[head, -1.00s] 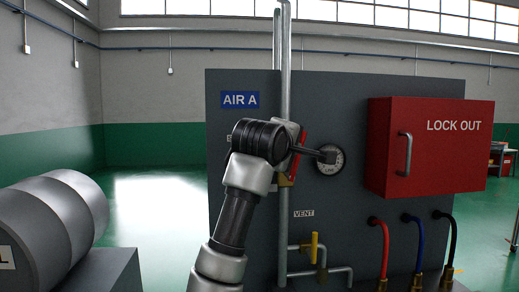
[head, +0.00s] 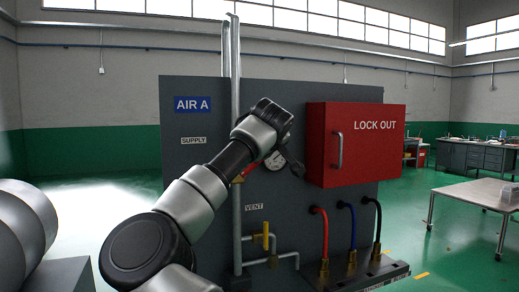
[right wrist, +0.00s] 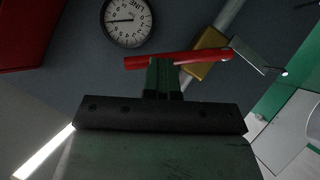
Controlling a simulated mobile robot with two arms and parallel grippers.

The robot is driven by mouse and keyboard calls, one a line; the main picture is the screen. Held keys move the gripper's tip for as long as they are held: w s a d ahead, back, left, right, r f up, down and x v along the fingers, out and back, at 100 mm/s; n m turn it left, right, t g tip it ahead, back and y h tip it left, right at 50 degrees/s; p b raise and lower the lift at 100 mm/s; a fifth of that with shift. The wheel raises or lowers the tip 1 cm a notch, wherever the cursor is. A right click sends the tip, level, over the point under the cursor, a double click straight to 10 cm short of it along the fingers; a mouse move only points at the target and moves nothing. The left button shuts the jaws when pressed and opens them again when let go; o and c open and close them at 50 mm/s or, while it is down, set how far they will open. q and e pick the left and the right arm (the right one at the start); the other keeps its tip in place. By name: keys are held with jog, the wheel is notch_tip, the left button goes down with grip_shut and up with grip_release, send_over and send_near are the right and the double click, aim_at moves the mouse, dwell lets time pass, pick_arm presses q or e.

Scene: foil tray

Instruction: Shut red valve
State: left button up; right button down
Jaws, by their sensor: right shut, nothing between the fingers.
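The red valve handle (head: 250,168) shows in the head view as a slanted sliver, mostly hidden behind my right arm. In the right wrist view the long red handle (right wrist: 190,56) runs from the brass valve body (right wrist: 206,64) on the grey pipe, at a slant to the pipe. My right gripper (right wrist: 164,76) is shut and empty. Its dark fingertips are right at the handle's edge in that view; I cannot tell whether they touch it. My left gripper is not in view.
A round gauge (head: 276,160) is close to the right of the valve. A red LOCK OUT box (head: 360,150) sticks out from the grey panel (head: 200,110). Below are a yellow-handled vent valve (head: 265,236) and hoses (head: 322,235). A table (head: 480,197) stands at right.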

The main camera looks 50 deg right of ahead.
jog(key=d+f+m+y, duration=0.1)
jog(key=s+d+f+m+t+y+b, duration=0.1)
jog(key=f, duration=0.1)
jog(key=shift+m+y, duration=0.3)
dwell(0.4)
jog(key=shift+f, duration=0.2)
dwell(0.9)
